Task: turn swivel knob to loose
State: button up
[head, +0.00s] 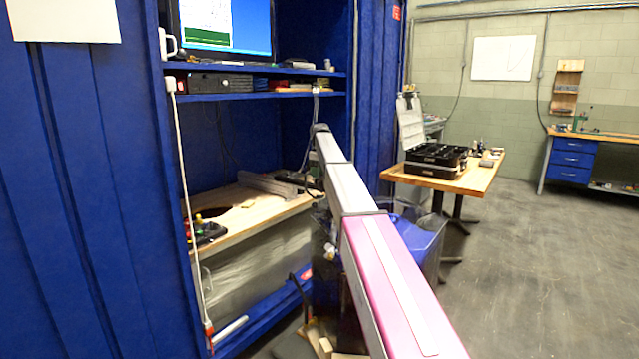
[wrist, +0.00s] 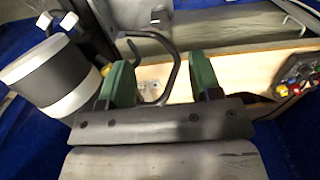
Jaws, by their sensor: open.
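My gripper (wrist: 161,80) is open, its two green fingers apart, seen in the wrist view at the edge of a wooden board. A dark curved bar or hook (wrist: 176,66) shows just beyond and between the fingers. A cylinder with white and black bands (wrist: 45,75) stands to the left, with a pair of white prongs (wrist: 60,22) above it. A small yellow piece (wrist: 105,69) shows beside the left finger. I cannot tell which part is the swivel knob. In the head view my arm reaches into the blue cabinet, and the gripper's fingers cannot be made out.
The wooden board (head: 240,212) lies in the blue cabinet (head: 95,150) above a clear tank (head: 255,270). A control box with coloured buttons (head: 206,231) sits on its near end; it also shows in the wrist view (wrist: 299,74). A wooden table (head: 470,180) stands right of my arm.

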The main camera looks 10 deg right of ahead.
jog(key=shift+r, duration=0.35)
notch_tip(320, 180, down, 11)
jog(key=m, duration=1)
dwell(0.4)
jog(key=shift+c, duration=0.3)
jog(key=c, duration=0.9)
